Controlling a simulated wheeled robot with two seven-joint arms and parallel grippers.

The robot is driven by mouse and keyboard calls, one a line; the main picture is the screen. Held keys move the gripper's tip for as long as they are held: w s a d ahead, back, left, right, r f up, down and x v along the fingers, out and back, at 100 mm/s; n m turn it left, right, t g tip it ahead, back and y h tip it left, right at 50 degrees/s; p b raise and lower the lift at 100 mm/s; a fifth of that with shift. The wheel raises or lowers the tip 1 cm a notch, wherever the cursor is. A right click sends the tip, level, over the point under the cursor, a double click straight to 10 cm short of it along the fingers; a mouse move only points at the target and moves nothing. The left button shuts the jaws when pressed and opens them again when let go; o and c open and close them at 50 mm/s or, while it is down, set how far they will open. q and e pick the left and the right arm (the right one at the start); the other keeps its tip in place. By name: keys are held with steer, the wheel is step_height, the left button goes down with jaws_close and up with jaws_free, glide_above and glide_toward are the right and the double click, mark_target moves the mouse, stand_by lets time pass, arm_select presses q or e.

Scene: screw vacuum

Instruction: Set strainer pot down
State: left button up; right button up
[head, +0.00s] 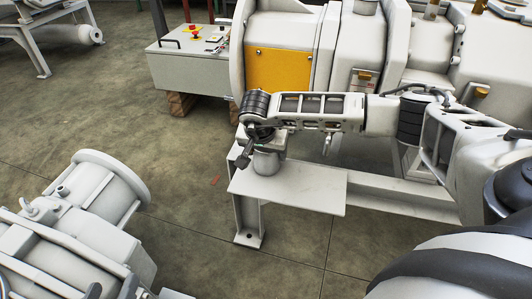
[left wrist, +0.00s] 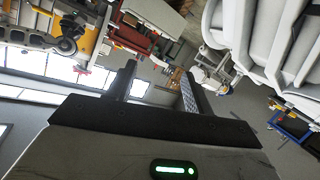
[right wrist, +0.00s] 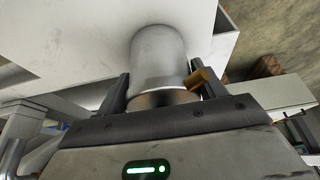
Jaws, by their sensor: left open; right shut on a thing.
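The strainer pot (head: 266,162) is a small grey metal cylinder at the left end of a white ledge (head: 310,192) in the head view. It looks upright, on or just above the ledge; I cannot tell if it touches. My right gripper (head: 262,142) is at the pot's top, shut on it. In the right wrist view the pot (right wrist: 158,58) sits between the fingers of my right gripper (right wrist: 163,88), with the white ledge (right wrist: 80,40) beyond. My left gripper (left wrist: 158,85) is open and empty in the left wrist view; I cannot make it out in the head view.
A large white machine with a yellow panel (head: 277,68) stands behind the ledge. A control box (head: 187,68) with a red button stands at the back left. A white pump-like machine (head: 80,215) fills the lower left. The ledge right of the pot is bare.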

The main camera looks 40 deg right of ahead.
steer(key=shift+r, duration=0.15)
steer(key=shift+f, duration=0.2)
steer(key=o, duration=1.3)
arm_select(q)
steer(key=shift+w+r, duration=0.25)
steer(key=shift+r, duration=0.1)
